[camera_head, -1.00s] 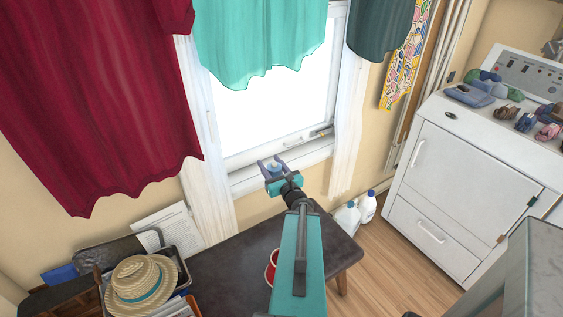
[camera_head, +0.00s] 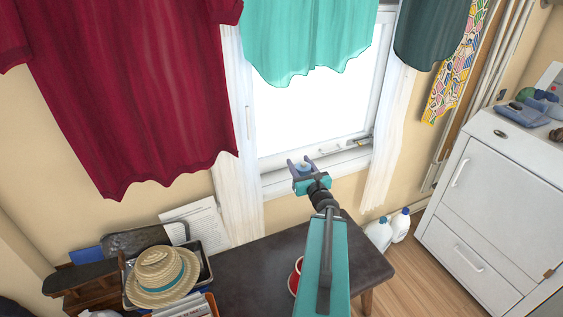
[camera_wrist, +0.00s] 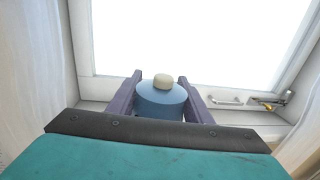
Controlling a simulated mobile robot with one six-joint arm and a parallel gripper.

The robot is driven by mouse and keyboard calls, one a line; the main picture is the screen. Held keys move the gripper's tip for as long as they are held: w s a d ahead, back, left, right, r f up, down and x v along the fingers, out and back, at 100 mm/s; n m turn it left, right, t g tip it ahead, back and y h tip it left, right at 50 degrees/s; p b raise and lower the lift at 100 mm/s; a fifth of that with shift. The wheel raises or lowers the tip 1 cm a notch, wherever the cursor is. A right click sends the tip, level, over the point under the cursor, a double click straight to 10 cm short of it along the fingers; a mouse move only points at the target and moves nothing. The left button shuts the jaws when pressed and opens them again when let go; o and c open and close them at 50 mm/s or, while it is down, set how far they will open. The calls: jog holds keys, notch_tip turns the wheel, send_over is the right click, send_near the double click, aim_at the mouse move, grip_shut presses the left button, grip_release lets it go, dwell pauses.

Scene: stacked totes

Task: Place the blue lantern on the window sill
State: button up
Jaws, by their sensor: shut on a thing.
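The blue lantern (camera_wrist: 162,101) with its pale round knob is between the two fingers of my gripper (camera_wrist: 160,97) in the wrist view. The fingers are shut on it. In the head view my gripper (camera_head: 301,165) is in front of the window, with a small bit of the blue lantern (camera_head: 304,171) showing between the fingers. The white window sill (camera_head: 330,169) runs below the window, behind and beside my gripper. The lantern's lower part is hidden, so I cannot tell whether it touches the sill.
A dark table (camera_head: 248,272) stands below, with a red-rimmed item (camera_head: 295,277) partly behind my arm. A straw hat (camera_head: 160,277) lies in a bin at left. Clothes hang above, including a teal cloth (camera_head: 310,40). White curtains flank the window. A window latch (camera_wrist: 268,101) is right of the gripper.

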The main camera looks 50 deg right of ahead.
jog(key=shift+w+d+f+b, duration=0.2)
jog(key=shift+w+b, duration=0.45)
jog(key=shift+b, duration=1.05)
jog(key=b, duration=0.2)
jog(key=shift+w+b, duration=0.4)
jog(key=b+x, duration=0.1)
jog(key=x, duration=0.2)
jog(key=a+b+x, duration=0.1)
jog(key=b+x, duration=0.1)
jog(key=x, duration=0.2)
jog(key=w+a+b+x, duration=0.1)
jog(key=b+x, duration=0.1)
jog(key=x, duration=0.1)
jog(key=shift+w+d+f, duration=0.15)
jog(key=shift+w+f, duration=0.1)
jog(key=shift+w, duration=0.05)
jog(key=shift+f+b, duration=0.7)
jog(key=shift+f, duration=1.05)
jog(key=shift+f, duration=0.15)
jog(key=o, duration=1.3)
